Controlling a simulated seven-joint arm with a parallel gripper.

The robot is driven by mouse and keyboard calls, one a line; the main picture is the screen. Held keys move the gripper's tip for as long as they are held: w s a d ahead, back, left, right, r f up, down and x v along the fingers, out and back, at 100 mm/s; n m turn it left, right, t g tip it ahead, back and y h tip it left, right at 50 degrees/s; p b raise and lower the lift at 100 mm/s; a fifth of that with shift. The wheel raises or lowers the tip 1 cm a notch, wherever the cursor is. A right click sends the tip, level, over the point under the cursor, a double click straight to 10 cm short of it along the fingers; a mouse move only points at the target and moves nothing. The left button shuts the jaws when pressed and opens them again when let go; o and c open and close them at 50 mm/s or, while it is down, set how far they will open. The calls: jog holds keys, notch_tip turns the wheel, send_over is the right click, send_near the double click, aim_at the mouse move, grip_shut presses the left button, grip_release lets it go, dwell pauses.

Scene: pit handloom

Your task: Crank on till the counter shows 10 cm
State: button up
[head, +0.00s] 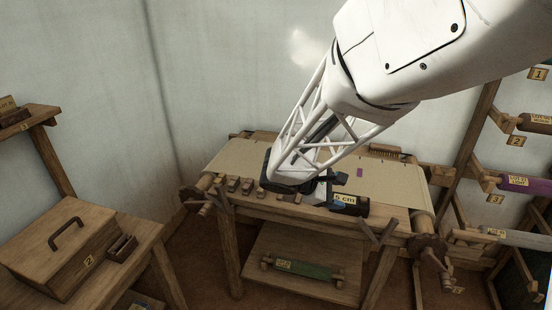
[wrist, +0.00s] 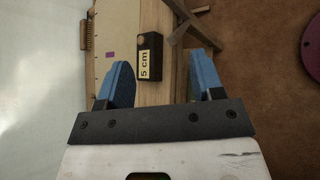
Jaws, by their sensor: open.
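The counter (wrist: 150,58) is a small black box with a yellow label reading "5 cm" and a round knob at its far end in the wrist view. It sits on the loom's wooden front beam, and it also shows in the head view (head: 349,204). My gripper (wrist: 163,72) is open, its two blue fingers apart above the beam, with the counter ahead between them and nothing held. In the head view my arm hides part of the loom's middle. A wooden crank-like wheel (head: 430,248) is at the loom's front right corner, and another (head: 192,196) is at the left.
Beige cloth (head: 395,183) with a purple patch spans the loom. Crossed wooden levers (head: 378,233) stand right of the counter. A green roll (head: 303,269) lies on the lower shelf. A wooden chest (head: 68,248) is at left, and a rack with numbered rolls (head: 520,183) is at right.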

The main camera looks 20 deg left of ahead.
jog(key=w+a+f+n+t, duration=0.3)
jog(key=a+f+n, duration=0.15)
jog(key=a, duration=0.55)
jog(key=n+t+y, duration=0.9)
jog(key=n, duration=0.5)
send_near(205, 211)
jog(key=w, duration=0.1)
jog(key=w+f, duration=0.1)
jog(key=w, duration=0.1)
jog(key=shift+a+f, duration=0.1)
jog(key=shift+f, duration=0.1)
jog(key=shift+w+a+y, duration=0.15)
jog(key=shift+a+y, duration=0.05)
jog(key=shift+y, duration=0.2)
jog(key=shift+w, duration=0.1)
jog(key=shift+w, duration=3.85)
grip_shut()
